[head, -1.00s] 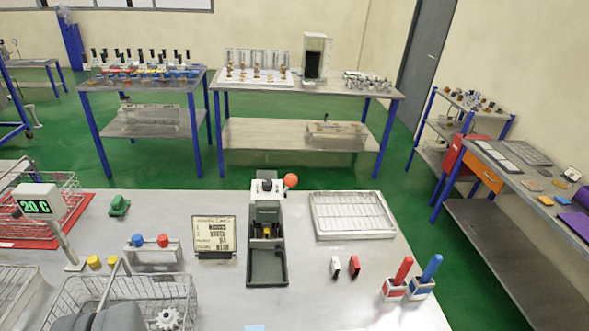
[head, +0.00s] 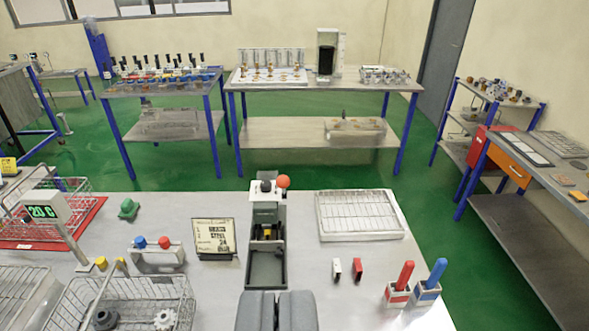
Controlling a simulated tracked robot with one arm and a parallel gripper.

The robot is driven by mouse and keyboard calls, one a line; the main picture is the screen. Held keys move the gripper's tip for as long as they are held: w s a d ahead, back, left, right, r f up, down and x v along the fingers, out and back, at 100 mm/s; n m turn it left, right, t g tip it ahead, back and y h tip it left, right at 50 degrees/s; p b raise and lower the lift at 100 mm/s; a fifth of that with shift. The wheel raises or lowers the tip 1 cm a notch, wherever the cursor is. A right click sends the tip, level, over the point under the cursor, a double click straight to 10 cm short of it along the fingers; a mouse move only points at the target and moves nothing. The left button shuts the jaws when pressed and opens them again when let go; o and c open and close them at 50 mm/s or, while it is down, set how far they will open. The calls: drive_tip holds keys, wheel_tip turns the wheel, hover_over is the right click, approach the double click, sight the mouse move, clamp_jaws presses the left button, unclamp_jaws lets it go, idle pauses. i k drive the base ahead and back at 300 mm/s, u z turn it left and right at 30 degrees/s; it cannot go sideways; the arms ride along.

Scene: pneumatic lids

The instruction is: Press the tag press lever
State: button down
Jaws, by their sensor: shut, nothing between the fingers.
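The tag press (head: 265,216) stands on the workbench in the middle of the head view, with a long dark grey tray at its front. Its lever ends in an orange-red ball (head: 283,181) at the top right of the press. My gripper (head: 277,300) is at the bottom centre, its two grey fingers side by side, shut and empty. It appears in front of the press and hides the near end of the press's tray. The ball lies farther off and higher in the picture, apart from the fingers.
A sign (head: 213,236) stands left of the press, and a wire rack tray (head: 318,214) lies to its right. A wire basket (head: 186,290) with gears is at the lower left. White and red blocks and two holders (head: 397,295) stand at the right. Bench around the blocks is clear.

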sight(282, 182)
drive_tip(key=z, duration=0.05)
drive_tip(key=i, duration=1)
drive_tip(key=u, duration=0.05)
